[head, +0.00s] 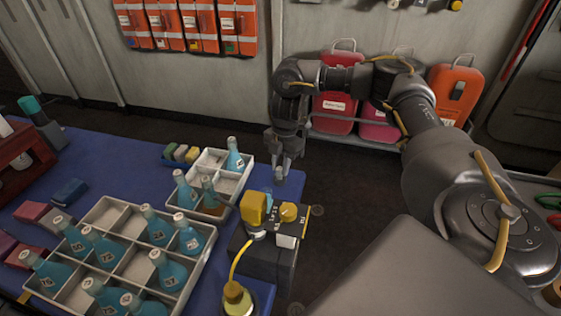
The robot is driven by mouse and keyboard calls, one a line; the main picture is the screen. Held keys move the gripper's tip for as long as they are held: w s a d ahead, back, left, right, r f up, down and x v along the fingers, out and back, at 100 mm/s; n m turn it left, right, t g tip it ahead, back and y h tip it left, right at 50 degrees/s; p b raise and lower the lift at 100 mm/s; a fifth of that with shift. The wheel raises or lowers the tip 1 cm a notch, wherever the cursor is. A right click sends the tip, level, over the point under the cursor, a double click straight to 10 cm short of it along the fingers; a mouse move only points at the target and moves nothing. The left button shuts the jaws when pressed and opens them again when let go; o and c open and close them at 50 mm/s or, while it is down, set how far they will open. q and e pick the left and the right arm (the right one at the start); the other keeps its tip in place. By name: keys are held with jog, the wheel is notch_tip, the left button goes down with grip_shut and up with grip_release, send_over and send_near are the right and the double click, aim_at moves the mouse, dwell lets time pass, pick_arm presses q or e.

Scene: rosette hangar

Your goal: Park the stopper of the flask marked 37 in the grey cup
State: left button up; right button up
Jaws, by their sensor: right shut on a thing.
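My right gripper (285,152) reaches down at the far right edge of the blue table. It is shut on a small grey-blue piece (281,170), too small and partly hidden to name with certainty. Teal flasks with number labels stand in a small white tray (222,210) left of the gripper and in a larger divided tray (196,268) at the front left. Most labels are too small to read, so I cannot tell which flask is marked 37. I cannot make out a separate grey cup. My left gripper is out of view.
A dark device with yellow knobs (262,258) stands at the table's right edge, near a yellow-capped flask (238,298). Coloured blocks (181,153) lie behind the small tray. Red cases (335,108) stand by the wall. Dark floor lies right of the table.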

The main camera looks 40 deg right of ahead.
jog(key=shift+f, duration=0.2)
jog(key=shift+f, duration=0.25)
dwell(0.4)
jog(key=o, duration=1.5)
